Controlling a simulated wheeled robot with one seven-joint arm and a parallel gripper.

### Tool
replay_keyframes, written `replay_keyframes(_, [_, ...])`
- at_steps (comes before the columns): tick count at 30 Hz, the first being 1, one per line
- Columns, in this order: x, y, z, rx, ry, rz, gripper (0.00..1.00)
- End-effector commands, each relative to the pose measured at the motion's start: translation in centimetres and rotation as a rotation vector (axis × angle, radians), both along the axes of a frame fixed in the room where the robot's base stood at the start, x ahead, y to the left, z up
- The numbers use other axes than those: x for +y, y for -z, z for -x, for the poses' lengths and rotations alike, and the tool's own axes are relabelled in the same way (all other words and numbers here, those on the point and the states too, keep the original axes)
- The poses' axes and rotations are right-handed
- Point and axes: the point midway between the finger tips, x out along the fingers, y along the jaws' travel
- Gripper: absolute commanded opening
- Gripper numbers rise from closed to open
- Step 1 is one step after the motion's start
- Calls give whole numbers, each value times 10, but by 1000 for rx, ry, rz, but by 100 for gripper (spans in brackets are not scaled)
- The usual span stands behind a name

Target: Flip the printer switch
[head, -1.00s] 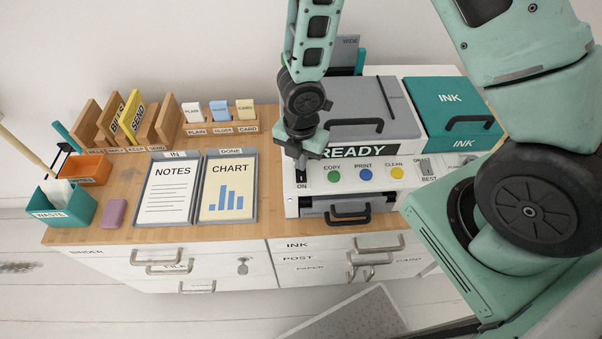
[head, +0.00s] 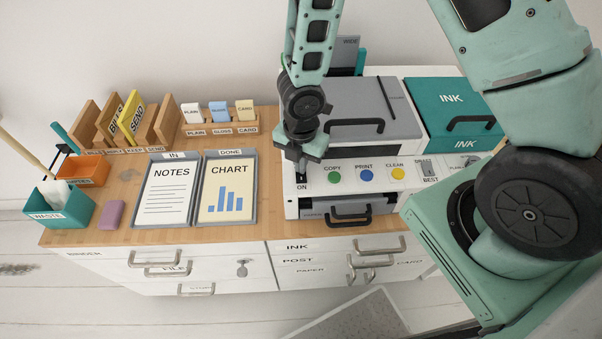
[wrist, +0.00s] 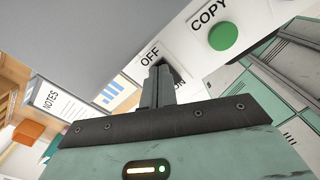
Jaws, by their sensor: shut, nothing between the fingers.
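The printer (head: 372,115) is a grey-lidded white machine on the right part of the desk. Its power switch is at the left end of the front panel, hidden behind my gripper's fingers, so I cannot tell its position. The ON label (head: 302,187) shows below the fingers in the head view, and the OFF label (wrist: 150,54) shows beside them in the wrist view. My gripper (head: 302,168) is shut and empty, its fingertips (wrist: 158,75) at the switch between the two labels. No READY text shows on the printer front.
Green COPY (head: 334,177), blue PRINT (head: 367,175) and yellow CLEAN (head: 397,173) buttons sit right of the switch. A tray handle (head: 348,215) juts out below. NOTES (head: 170,192) and CHART (head: 227,190) trays lie left. A teal INK box (head: 450,100) stands right.

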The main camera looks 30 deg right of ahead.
Motion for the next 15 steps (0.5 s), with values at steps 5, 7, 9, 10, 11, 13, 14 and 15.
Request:
replay_keyframes(5, [0,-15,0,0,0,0,0])
replay_keyframes(7, [0,-21,0,-1,0,-1,0])
replay_keyframes(9, [0,-26,0,0,0,0,0])
replay_keyframes(10, [0,-29,0,-1,0,-1,0])
replay_keyframes(11, [0,-31,0,-1,0,-1,0])
replay_keyframes(13, [0,-36,0,-1,0,-1,0])
replay_keyframes(14, [0,-39,0,-1,0,-1,0])
replay_keyframes(15, [0,-42,0,-1,0,-1,0])
